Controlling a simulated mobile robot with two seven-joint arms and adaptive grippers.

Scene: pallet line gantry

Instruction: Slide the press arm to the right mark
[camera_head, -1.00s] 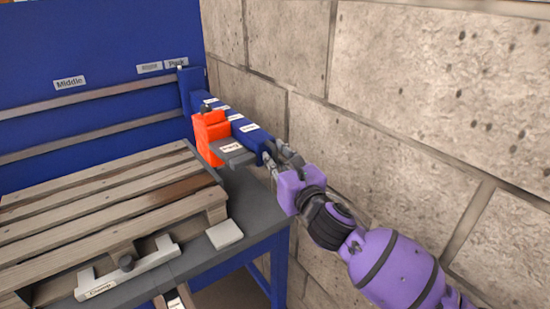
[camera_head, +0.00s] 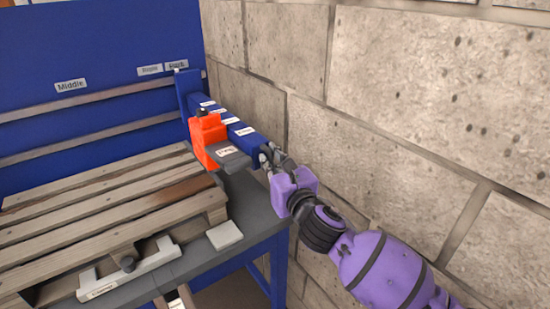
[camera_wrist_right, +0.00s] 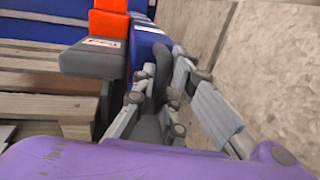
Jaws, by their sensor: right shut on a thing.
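The press arm (camera_head: 240,129) is a blue beam with small white labels, reaching out from the blue back panel near its right end. An orange press head (camera_head: 208,138) with a grey labelled block hangs on it; the head also shows in the right wrist view (camera_wrist_right: 108,22). My right gripper (camera_head: 270,157) is at the arm's near end. In the right wrist view my right gripper (camera_wrist_right: 165,92) is shut on a dark grey handle (camera_wrist_right: 161,65) there. A label, apparently the right mark (camera_head: 150,70), is on the panel left of the arm. My left gripper is not in view.
A stone block wall (camera_head: 400,120) stands close on the right. A wooden pallet (camera_head: 95,212) lies left of the arm on a blue-framed table (camera_head: 262,213). A light clamp bar (camera_head: 130,275) and a pale square block (camera_head: 224,235) sit at its front. A "Middle" label (camera_head: 70,86) is farther left.

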